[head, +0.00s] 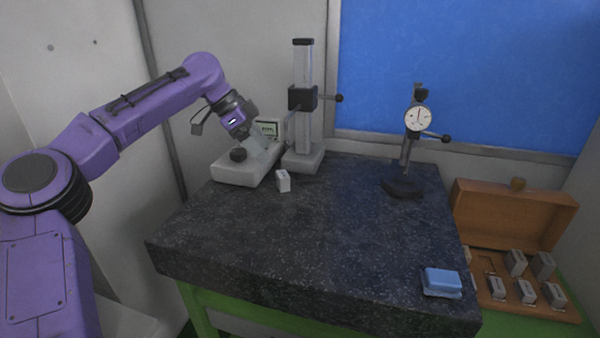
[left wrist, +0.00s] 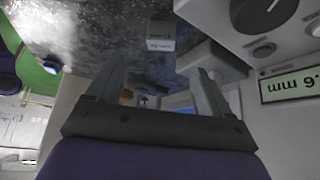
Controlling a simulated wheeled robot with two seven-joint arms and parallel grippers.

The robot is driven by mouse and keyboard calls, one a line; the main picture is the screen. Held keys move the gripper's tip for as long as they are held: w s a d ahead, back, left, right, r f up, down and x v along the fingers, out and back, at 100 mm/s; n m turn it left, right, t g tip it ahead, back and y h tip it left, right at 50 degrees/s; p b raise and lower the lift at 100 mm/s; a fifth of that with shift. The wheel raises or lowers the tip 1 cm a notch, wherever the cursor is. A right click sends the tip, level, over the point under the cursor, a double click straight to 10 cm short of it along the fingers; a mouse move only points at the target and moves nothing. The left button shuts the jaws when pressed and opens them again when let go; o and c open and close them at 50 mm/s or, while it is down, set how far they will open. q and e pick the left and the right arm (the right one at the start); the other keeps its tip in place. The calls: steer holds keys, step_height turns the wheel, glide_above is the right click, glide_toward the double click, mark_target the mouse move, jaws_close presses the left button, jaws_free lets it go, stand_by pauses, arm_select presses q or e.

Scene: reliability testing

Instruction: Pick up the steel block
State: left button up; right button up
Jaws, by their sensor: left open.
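A small grey steel block (head: 283,181) stands on the dark granite plate (head: 320,235), just in front of the stand at the back left. My left gripper (head: 266,153) is above and a little to the left of the block, apart from it, over the white readout device. In the left wrist view the open, empty fingers (left wrist: 158,78) point toward the block (left wrist: 160,36), which lies beyond the fingertips and roughly between them. My right gripper is not in view.
A white device (head: 240,172) with a dark knob and a display stands close beside the block. A column stand (head: 303,110) is behind it. A dial gauge stand (head: 404,150), a blue item (head: 441,281) and a wooden case (head: 515,215) with several blocks are to the right. The plate's middle is clear.

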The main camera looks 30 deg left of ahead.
mark_target(283, 174)
arm_select(q)
steer(key=x, duration=0.3)
steer(key=shift+s+d+f, duration=0.1)
steer(key=shift+d+f, duration=0.05)
steer(key=shift+f, duration=0.3)
steer(key=shift+d+f, duration=0.25)
steer(key=shift+d, duration=0.05)
steer(key=p+x, duration=0.1)
steer(key=x, duration=0.1)
steer(key=w+x, duration=0.1)
steer(key=x, duration=0.2)
steer(key=shift+w+a+p, duration=0.1)
steer(key=shift+p, duration=0.25)
steer(key=shift+f, duration=0.3)
steer(key=shift+s+r, duration=0.1)
steer(key=shift+s, duration=0.15)
steer(key=shift+w, duration=0.1)
jaws_close()
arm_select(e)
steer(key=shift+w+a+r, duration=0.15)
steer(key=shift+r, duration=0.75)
arm_select(q)
steer(key=shift+r, duration=0.15)
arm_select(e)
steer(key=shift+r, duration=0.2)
